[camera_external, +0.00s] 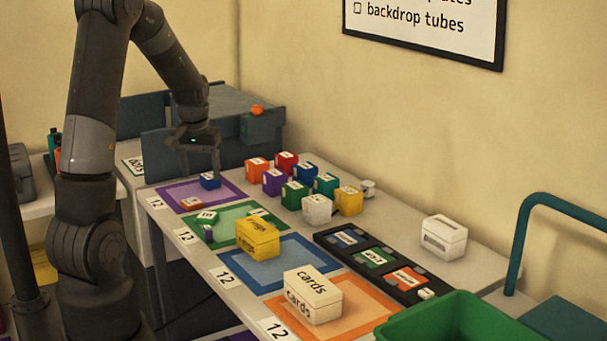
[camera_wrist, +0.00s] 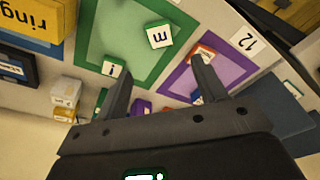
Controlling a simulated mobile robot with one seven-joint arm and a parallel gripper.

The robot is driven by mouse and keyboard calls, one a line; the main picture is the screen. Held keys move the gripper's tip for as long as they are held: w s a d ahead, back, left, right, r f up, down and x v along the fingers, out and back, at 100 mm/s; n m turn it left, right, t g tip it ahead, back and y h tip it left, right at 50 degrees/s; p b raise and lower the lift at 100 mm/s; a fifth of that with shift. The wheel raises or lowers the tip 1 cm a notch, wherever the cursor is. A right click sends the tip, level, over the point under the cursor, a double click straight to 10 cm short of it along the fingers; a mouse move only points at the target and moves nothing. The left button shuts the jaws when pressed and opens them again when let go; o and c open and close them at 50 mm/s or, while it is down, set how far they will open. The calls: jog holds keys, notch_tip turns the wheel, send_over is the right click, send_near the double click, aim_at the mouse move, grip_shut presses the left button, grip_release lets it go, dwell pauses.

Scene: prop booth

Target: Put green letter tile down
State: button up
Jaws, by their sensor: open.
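A green letter tile with a white face marked "m" (camera_external: 207,216) lies on the green mat (camera_external: 239,235); it shows in the wrist view too (camera_wrist: 159,36). A second green tile, marked "i" (camera_wrist: 113,67), lies near that mat's edge, close to the left finger in the picture. My gripper (camera_external: 202,172) is open, above the purple mat (camera_external: 229,191) and a blue tile (camera_external: 209,181). In the wrist view nothing sits between its fingers (camera_wrist: 161,66). An orange-edged tile (camera_wrist: 202,52) lies on the purple mat.
Several coloured blocks (camera_external: 297,192) stand behind the mats. A yellow box (camera_external: 257,239) and a white cards box (camera_external: 313,296) stand nearer the front. A black tray (camera_external: 393,277) holds tiles, and a green crate (camera_external: 440,325) is at lower right.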

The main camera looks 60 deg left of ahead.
jog(key=d+r+m+t, duration=0.1)
jog(key=d+r+m, duration=0.1)
jog(key=d+r, duration=0.55)
jog(key=d+r+m+t, duration=0.15)
jog(key=d+r, duration=0.25)
jog(key=d, duration=0.6)
jog(key=s+d+r+m+t, duration=0.1)
jog(key=s+d+r+m, duration=0.1)
jog(key=s+d, duration=0.4)
jog(key=s+d+r+m+t+h, duration=0.1)
jog(key=s+d+r+m, duration=0.2)
jog(key=s+d, duration=0.3)
jog(key=d, duration=0.3)
